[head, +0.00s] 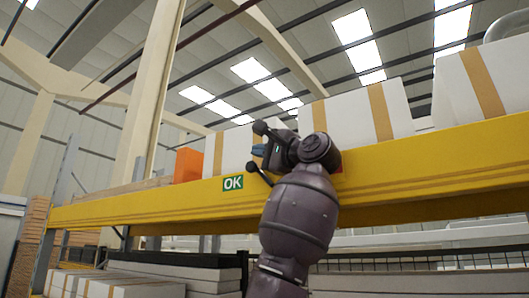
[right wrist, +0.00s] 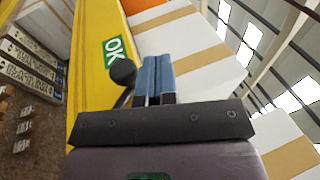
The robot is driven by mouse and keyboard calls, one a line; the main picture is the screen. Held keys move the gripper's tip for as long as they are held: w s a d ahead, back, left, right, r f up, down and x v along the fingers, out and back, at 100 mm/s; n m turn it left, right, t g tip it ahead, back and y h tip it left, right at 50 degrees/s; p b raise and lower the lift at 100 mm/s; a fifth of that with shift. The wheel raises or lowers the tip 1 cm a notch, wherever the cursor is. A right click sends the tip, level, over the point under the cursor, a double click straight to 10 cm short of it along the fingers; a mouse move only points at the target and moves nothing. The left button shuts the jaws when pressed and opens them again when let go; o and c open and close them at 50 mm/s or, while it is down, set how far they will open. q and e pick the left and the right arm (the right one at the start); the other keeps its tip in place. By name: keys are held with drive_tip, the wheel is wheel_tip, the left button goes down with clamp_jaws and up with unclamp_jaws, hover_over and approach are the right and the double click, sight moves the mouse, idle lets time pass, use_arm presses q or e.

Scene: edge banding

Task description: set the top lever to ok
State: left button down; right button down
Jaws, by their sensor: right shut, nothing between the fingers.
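The lever's black ball knob (head: 251,167) stands just right of the green OK label (head: 233,183) on the yellow beam. Its rod slants down to the right and goes behind my right arm, so its pivot is hidden. My right gripper (head: 258,150) has its blue fingers shut and empty, just above the knob. In the right wrist view the fingers (right wrist: 154,78) are pressed together, with the knob (right wrist: 123,71) close at their left and the OK label (right wrist: 114,51) beyond it. I cannot tell whether finger and knob touch. My left gripper is not in view.
The yellow beam (head: 430,165) runs across the view. White boxes with tan bands (head: 375,112) and an orange box (head: 188,165) sit above it. A red patch shows at my arm's right edge. Flat stacked boxes (head: 130,287) lie below; open air is left of the gripper.

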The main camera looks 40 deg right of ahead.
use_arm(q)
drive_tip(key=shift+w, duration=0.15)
use_arm(e)
drive_tip(key=shift+w+a+f, duration=0.1)
drive_tip(key=shift+w+a, duration=0.1)
drive_tip(key=shift+w, duration=0.25)
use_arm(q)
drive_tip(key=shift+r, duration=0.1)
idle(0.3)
